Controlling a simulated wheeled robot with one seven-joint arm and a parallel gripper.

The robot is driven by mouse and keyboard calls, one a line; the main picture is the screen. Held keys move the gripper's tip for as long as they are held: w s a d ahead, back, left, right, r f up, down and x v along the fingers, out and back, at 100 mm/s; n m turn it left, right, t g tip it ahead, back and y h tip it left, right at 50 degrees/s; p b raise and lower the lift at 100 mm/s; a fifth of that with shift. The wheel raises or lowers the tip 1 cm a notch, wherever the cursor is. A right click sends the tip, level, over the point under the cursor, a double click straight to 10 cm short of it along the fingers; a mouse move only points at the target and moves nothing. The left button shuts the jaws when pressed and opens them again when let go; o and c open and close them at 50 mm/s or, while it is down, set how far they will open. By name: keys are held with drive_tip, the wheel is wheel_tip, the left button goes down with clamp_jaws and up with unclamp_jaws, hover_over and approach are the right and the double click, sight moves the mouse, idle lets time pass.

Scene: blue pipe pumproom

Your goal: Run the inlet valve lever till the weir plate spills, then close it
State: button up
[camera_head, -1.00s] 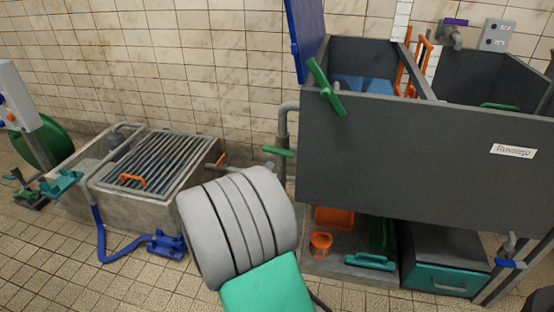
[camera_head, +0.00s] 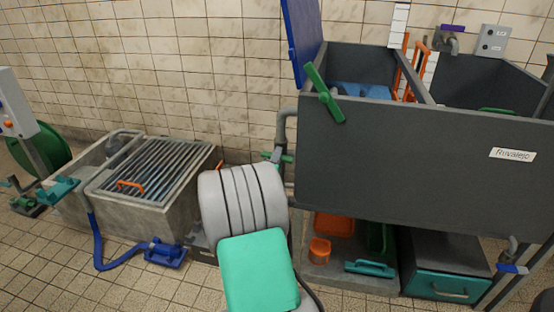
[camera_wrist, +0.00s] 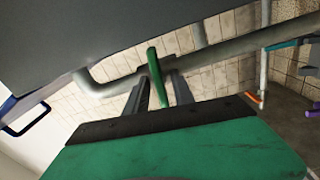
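The inlet pipe (camera_head: 283,128) bends down at the left side of the grey tank (camera_head: 400,165). A green lever on it, which I take for the inlet valve lever (camera_wrist: 157,75), stands between my two fingers in the wrist view. In the head view the lever (camera_head: 287,159) is partly hidden by my gripper (camera_head: 272,156). My gripper (camera_wrist: 161,92) is open, with a finger on each side of the lever and gaps showing. A grey divider (camera_head: 414,76), perhaps the weir plate, parts the tank; the water level cannot be judged.
A concrete trough with a grate (camera_head: 160,165) stands left. Below the tank are an orange cup (camera_head: 319,250) and a teal drawer (camera_head: 447,283). Floor at front left is clear.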

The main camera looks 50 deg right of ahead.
clamp_jaws()
drive_tip(key=shift+r+n+p, duration=0.2)
drive_tip(key=shift+n+p, duration=0.5)
drive_tip(key=shift+p, duration=0.25)
drive_tip(key=shift+f, duration=0.2)
drive_tip(key=shift+o, duration=0.6)
unclamp_jaws()
